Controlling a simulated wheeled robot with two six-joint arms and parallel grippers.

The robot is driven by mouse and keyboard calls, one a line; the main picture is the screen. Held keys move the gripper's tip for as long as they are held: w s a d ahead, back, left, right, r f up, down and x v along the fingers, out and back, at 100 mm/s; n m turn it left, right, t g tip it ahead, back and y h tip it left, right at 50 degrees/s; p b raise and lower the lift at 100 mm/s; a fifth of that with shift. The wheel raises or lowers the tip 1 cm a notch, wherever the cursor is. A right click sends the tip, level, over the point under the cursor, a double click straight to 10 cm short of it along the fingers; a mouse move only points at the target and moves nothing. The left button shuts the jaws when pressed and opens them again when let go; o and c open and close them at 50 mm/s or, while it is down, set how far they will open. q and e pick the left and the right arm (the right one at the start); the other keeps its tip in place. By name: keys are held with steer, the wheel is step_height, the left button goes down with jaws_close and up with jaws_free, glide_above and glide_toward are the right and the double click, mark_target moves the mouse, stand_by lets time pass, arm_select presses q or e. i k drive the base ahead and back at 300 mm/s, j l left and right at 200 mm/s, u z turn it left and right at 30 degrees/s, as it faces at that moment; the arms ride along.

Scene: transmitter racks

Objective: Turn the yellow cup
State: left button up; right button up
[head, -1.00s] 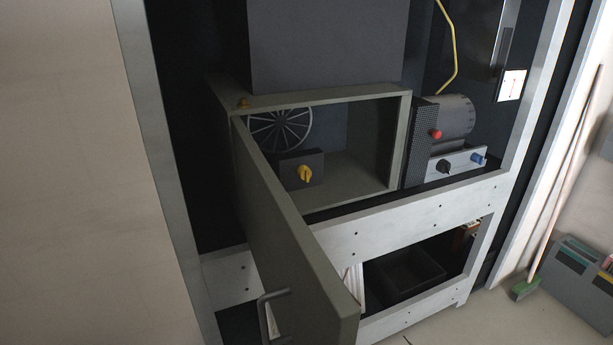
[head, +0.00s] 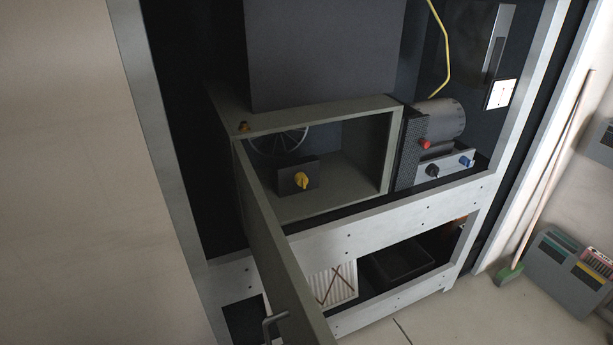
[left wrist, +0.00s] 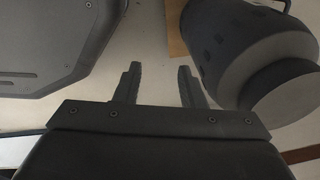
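A yellow knob-like piece (head: 301,181) sits on the front of a dark block (head: 283,184) inside an open grey-green box in the rack; I see no drinking cup. A grip-shaped lever seems to point upward from it. My left gripper (left wrist: 157,84) shows only in the left wrist view. Its two fingers stand apart with nothing between them, over a pale floor. Neither gripper shows in the head view, so both are away from the yellow piece. My right gripper is out of view.
The box's door (head: 272,245) stands open toward me, with a handle low on it. A motor-like unit with a red knob (head: 424,143) and a blue knob (head: 466,161) stands right of the box. A broom (head: 545,175) leans at the right.

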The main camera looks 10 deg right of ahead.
mark_target(301, 179)
steer(key=i+l+u, duration=0.1)
steer(key=l, duration=0.35)
steer(key=i+l, duration=0.15)
steer(key=l, duration=0.3)
steer(key=i+l+u, duration=0.15)
steer(key=l, duration=0.8)
steer(key=i+u, duration=0.05)
